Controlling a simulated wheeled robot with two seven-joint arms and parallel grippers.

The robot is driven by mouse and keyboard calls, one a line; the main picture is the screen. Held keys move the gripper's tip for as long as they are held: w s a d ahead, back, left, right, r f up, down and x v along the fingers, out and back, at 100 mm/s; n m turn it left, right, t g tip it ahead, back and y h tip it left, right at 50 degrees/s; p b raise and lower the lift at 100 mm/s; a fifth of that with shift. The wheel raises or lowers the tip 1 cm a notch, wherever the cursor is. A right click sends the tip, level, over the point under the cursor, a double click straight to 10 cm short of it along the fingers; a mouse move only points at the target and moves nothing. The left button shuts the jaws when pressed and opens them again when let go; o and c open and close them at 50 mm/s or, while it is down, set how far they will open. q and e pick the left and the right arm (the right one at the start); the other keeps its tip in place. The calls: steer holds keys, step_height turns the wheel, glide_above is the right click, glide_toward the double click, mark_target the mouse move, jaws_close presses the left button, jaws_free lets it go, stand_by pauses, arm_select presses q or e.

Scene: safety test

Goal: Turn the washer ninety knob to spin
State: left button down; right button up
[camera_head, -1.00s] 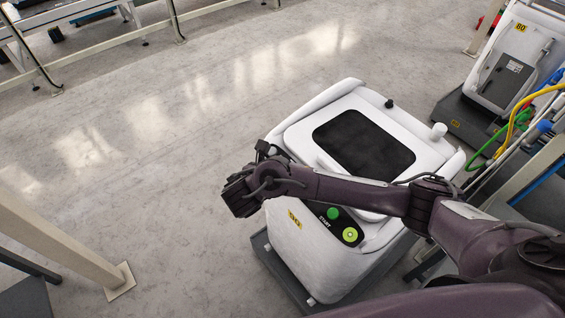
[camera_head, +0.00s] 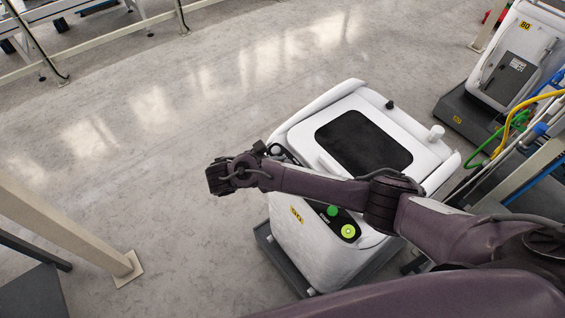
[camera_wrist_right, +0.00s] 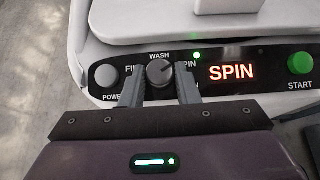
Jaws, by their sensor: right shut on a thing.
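The white washer (camera_head: 300,240) with a yellow 90 label (camera_head: 297,214) stands right of centre in the head view. Its dark control panel is partly behind my right arm. In the right wrist view the round grey knob (camera_wrist_right: 160,73) sits on that panel under the word WASH. My right gripper (camera_wrist_right: 160,88) is shut on the knob, one finger on each side. The fingers partly cover the labels beside it. The display (camera_wrist_right: 231,72) reads SPIN in lit letters, and a small green light (camera_wrist_right: 197,55) glows near the knob. My left gripper is not in view.
The green START button (camera_wrist_right: 300,63) is right of the display, and a grey POWER button (camera_wrist_right: 107,75) is left of the knob. Machine 80 (camera_head: 507,55) and coloured hoses (camera_head: 515,125) stand to the right. A beige post (camera_head: 75,225) is at left. Open floor lies between.

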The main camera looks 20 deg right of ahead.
stand_by(0.3)
steer(key=o, duration=1)
steer(key=shift+c, duration=0.2)
steer(key=shift+r, duration=0.1)
steer(key=p+v, duration=0.5)
steer(key=v, duration=0.2)
steer(key=shift+a+p, duration=0.25)
steer(key=shift+p, duration=0.15)
steer(key=shift+r, duration=0.1)
